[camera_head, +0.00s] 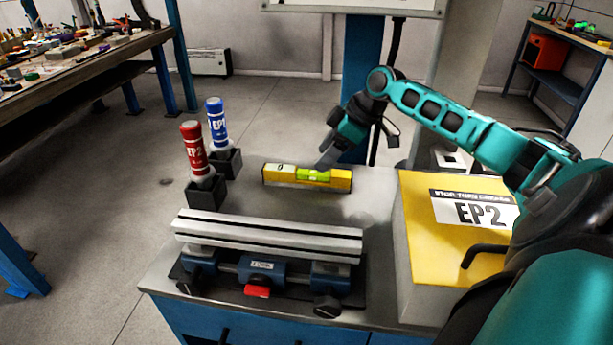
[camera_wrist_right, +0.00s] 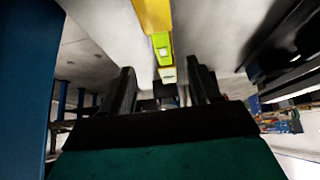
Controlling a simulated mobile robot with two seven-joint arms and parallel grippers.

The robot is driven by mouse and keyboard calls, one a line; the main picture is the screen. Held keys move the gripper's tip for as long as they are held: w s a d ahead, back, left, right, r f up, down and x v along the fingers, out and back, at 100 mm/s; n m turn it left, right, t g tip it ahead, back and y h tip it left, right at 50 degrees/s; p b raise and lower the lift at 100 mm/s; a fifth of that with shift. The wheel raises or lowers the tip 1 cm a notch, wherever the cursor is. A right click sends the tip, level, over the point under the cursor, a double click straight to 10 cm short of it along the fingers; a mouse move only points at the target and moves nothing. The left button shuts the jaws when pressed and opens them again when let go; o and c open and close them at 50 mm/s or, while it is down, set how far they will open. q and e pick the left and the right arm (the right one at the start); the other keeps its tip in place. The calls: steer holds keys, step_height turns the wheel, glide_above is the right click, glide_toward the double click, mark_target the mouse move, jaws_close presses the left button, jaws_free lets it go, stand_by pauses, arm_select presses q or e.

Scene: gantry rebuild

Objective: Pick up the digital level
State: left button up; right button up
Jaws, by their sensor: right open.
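The digital level (camera_head: 275,174) is a yellow bar with a bright green window near its middle. It lies on the grey bench top, behind the clamp. My right gripper (camera_head: 327,162) is just above and behind the level, right of its middle, pointing down toward it. In the right wrist view the gripper (camera_wrist_right: 163,82) is open, with its two dark fingers apart and nothing held. The level (camera_wrist_right: 153,16) runs down from the top edge of that view toward the gap between the fingers. I cannot tell whether they touch it. My left gripper is not in view.
A clamp with pale rails (camera_head: 268,240) stands at the bench front. A red EP2 bottle (camera_head: 193,145) and a blue EP1 bottle (camera_head: 217,124) stand in black holders at left. A yellow-topped EP2 box (camera_head: 420,205) stands at right, below my right arm.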

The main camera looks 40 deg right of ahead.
mark_target(307, 171)
steer(key=shift+x, duration=0.9)
steer(key=shift+a+p+x, duration=0.15)
steer(key=shift+a+x, duration=0.05)
steer(key=shift+x, duration=1.15)
steer(key=shift+a+p+x, duration=0.15)
steer(key=shift+x, duration=1.2)
steer(key=shift+r, duration=0.15)
steer(key=shift+c, duration=0.3)
steer(key=shift+r, duration=0.1)
jaws_close()
